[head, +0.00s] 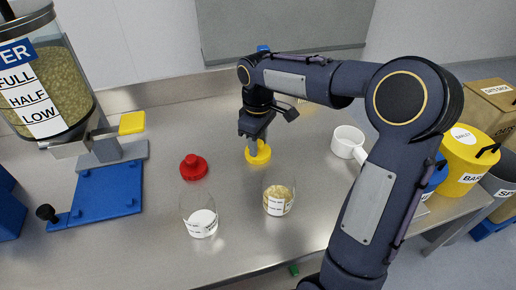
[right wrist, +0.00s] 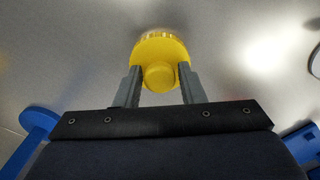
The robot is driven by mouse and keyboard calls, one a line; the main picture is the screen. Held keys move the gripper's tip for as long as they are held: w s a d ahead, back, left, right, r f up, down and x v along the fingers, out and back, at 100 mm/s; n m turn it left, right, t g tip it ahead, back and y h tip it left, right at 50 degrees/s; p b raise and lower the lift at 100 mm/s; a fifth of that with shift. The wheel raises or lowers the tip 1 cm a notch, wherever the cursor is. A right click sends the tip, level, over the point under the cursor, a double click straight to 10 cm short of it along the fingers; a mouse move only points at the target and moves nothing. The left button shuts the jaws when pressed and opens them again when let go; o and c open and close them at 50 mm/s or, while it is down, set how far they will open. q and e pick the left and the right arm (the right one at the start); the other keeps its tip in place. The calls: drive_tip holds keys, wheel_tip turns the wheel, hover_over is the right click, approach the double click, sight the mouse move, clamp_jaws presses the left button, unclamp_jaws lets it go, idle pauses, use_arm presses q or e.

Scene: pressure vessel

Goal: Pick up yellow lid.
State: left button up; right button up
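The yellow lid (head: 258,153) is a round disc with a knob on top, and it lies on the steel worktop. It also shows in the right wrist view (right wrist: 160,48), with its knob facing the camera. My right gripper (head: 254,140) points down at the lid from above. In the right wrist view its two grey fingers (right wrist: 159,72) stand apart on either side of the knob, with what looks like a narrow gap. My left gripper is not in view.
A red lid (head: 194,167) lies left of the yellow one. Two glass beakers (head: 199,218) (head: 279,198) stand in front. A white handled cup (head: 348,142) is at the right, and a blue stand (head: 108,193) at the left. Yellow and grey bins stand beyond the right edge.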

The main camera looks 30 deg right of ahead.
drive_tip(key=c, duration=0.6)
drive_tip(key=shift+r, duration=0.15)
